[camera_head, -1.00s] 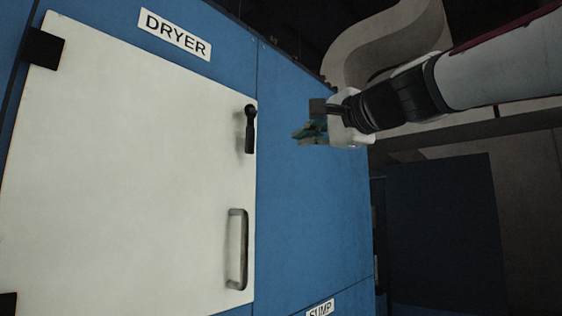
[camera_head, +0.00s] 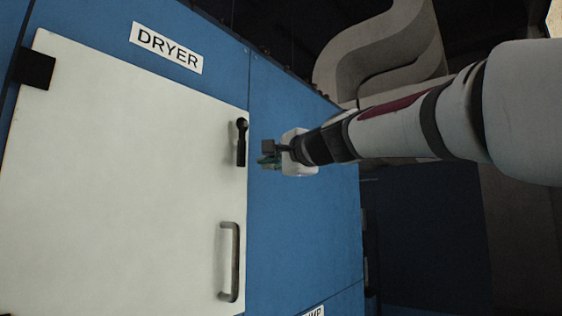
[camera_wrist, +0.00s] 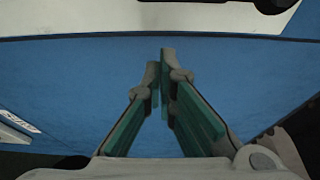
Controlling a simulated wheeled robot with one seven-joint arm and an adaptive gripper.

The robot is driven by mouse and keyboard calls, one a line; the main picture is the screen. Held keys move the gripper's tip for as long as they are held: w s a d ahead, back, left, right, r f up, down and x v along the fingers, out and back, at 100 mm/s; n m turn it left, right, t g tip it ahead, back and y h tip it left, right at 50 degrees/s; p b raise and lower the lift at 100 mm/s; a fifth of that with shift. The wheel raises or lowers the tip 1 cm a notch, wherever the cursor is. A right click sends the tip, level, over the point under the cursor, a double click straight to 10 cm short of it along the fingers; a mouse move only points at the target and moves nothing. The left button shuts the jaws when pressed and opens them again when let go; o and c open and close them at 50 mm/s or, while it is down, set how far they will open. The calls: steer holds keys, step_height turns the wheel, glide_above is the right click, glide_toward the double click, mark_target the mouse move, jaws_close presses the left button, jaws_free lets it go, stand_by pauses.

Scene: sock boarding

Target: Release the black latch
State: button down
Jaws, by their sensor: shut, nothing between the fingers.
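The black latch (camera_head: 241,143) is a short lever with a round top on the right edge of the white dryer door (camera_head: 120,180). It hangs pointing down in the head view. In the wrist view a black part that looks like the latch (camera_wrist: 272,4) shows at the top edge, mostly cut off. My gripper (camera_head: 266,158) is to the right of the latch, in front of the blue panel, apart from the latch in the picture. In the wrist view its green-padded fingers (camera_wrist: 160,85) come together at the tips with nothing between them.
A metal door handle (camera_head: 231,262) stands out below the latch. A black hinge (camera_head: 35,68) is at the door's upper left. The blue panel (camera_head: 300,230) right of the door is bare. A grey duct (camera_head: 385,50) rises behind my arm.

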mark_target(242, 143)
steer(key=s+a, duration=0.2)
steer(key=s, duration=0.1)
steer(key=shift+r+p, duration=0.2)
steer(key=shift+p, duration=0.1)
